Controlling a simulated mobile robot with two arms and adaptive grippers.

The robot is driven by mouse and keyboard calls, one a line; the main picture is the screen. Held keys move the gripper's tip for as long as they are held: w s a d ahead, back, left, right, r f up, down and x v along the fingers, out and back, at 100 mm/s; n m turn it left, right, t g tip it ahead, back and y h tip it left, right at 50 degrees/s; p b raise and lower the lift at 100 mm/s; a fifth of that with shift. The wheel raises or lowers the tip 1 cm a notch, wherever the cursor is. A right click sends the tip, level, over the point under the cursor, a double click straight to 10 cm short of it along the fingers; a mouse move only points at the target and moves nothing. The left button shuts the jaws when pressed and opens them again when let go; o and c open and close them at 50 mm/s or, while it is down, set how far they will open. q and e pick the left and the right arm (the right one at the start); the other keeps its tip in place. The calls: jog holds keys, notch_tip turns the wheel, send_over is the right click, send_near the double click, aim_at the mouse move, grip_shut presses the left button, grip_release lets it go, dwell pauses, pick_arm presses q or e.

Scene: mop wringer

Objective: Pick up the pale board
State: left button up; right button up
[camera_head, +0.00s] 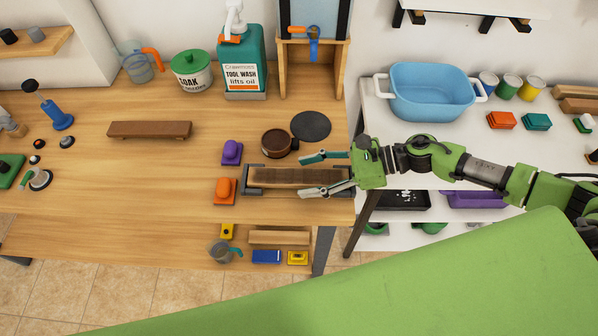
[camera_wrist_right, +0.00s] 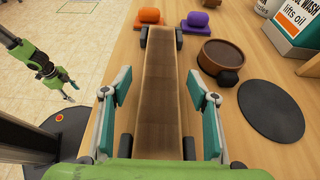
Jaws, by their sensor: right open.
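A long flat wooden board (camera_head: 290,177) lies in a dark holder (camera_head: 247,190) near the table's front right edge. It is lighter than the dark reddish board (camera_head: 150,130) further left. In the right wrist view the board (camera_wrist_right: 158,90) runs straight away from me. My right gripper (camera_head: 304,175) is open, with one finger on each long side of the board. Gaps show between fingers and board in the right wrist view. My left gripper (camera_wrist_right: 70,91) shows small at the left of that view, apart from the board, its fingers spread and empty.
A purple block (camera_head: 232,152) and an orange block (camera_head: 225,190) sit just left of the holder. A brown round pot (camera_head: 275,143) and a black disc (camera_head: 311,126) are behind it. A pale wooden piece (camera_head: 280,237) lies on the lower shelf.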

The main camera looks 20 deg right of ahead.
jog(key=shift+x, duration=1.35)
jog(key=shift+d, duration=0.1)
jog(key=c, duration=1.2)
jog(key=shift+c, duration=0.2)
jog(key=shift+r, duration=0.2)
